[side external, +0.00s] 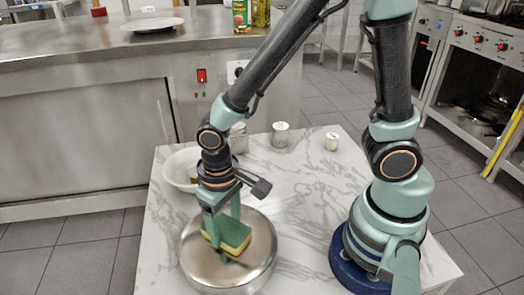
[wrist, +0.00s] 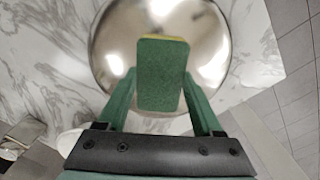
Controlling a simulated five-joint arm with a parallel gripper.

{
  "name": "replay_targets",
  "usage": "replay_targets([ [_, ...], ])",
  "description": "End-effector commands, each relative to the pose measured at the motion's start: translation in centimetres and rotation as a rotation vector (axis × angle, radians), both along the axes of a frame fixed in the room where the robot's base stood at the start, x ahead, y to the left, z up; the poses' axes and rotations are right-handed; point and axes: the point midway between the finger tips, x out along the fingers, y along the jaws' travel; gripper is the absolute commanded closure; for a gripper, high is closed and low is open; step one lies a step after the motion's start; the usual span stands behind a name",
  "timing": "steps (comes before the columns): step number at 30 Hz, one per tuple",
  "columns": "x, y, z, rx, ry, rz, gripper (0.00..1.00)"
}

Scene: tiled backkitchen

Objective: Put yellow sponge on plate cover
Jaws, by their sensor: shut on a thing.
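The sponge (side external: 233,236), green on top with a yellow layer below, is between the fingers of my gripper (side external: 225,230) in the side view. It is over the round, shiny metal plate cover (side external: 258,262). In the wrist view, the green face of the sponge (wrist: 160,75) sits between the fingertips of my gripper (wrist: 160,95), with a thin yellow edge at its far end. The domed plate cover (wrist: 115,50) spreads behind it. My gripper is shut on the sponge. I cannot tell whether the sponge touches the cover.
A white bowl (side external: 178,170) stands behind my gripper. A metal cup (side external: 280,134) and a small whitish cup (side external: 331,141) stand at the back of the marble table (side external: 310,195). The table's middle is clear. A steel counter (side external: 90,50) lies beyond.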

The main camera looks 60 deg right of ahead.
Motion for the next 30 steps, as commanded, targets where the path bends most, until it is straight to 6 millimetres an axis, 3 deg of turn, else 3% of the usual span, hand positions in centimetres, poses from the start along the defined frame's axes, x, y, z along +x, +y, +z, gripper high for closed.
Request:
replay_targets([
  [8, 0.0, 0.0, -0.3, -0.001, 0.002, 0.0, 0.83],
  [9, 0.0, 0.0, -0.3, -0.001, 0.001, 0.0, 0.17],
  [10, 0.0, 0.0, -0.3, -0.001, 0.001, 0.0, 0.06],
  [11, 0.0, 0.0, -0.2, 0.0, 0.001, 0.0, 0.02],
  [23, 0.1, 0.0, 0.3, 0.001, -0.003, 0.0, 0.02],
  [30, 0.2, 0.1, 3.6, 0.004, -0.008, 0.0, 0.02],
])
